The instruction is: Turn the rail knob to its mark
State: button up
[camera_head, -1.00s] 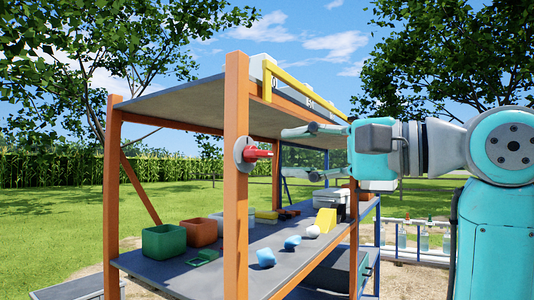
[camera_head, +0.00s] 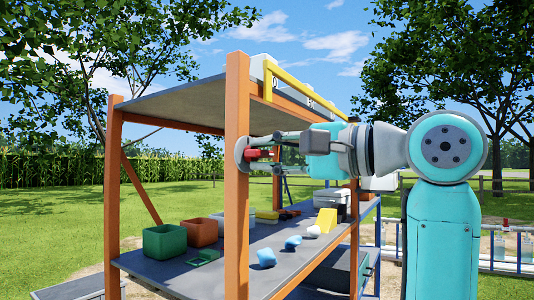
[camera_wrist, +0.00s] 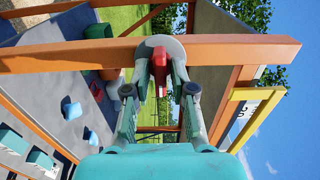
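The rail knob (camera_head: 254,154) is a red handle on a grey round plate, fixed to the orange front post of the shelf. In the wrist view the red handle (camera_wrist: 159,66) lies ahead, in line with the picture's upright direction, with the grey plate (camera_wrist: 174,46) behind it. My gripper (camera_head: 272,153) is at the knob, its fingers pointing left at the post. In the wrist view my gripper (camera_wrist: 159,80) is open, one finger on each side of the red handle, with gaps seen between. I cannot make out the mark.
The orange post (camera_head: 237,200) stands right behind the knob. The lower shelf (camera_head: 190,275) holds a green bin (camera_head: 164,242), a brown bin (camera_head: 202,232), blue pieces (camera_head: 266,257) and a yellow wedge (camera_head: 326,219). A yellow bracket (camera_head: 267,82) sits on the upper edge.

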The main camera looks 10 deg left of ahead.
grip_shut()
jog(key=n, duration=0.4)
jog(key=shift+n, duration=0.3)
jog(key=n, duration=0.4)
jog(key=shift+n, duration=0.3)
jog(key=n, duration=0.8)
jog(key=shift+n, duration=0.4)
jog(key=o, duration=0.6)
grip_release()
jog(key=shift+c, duration=0.2)
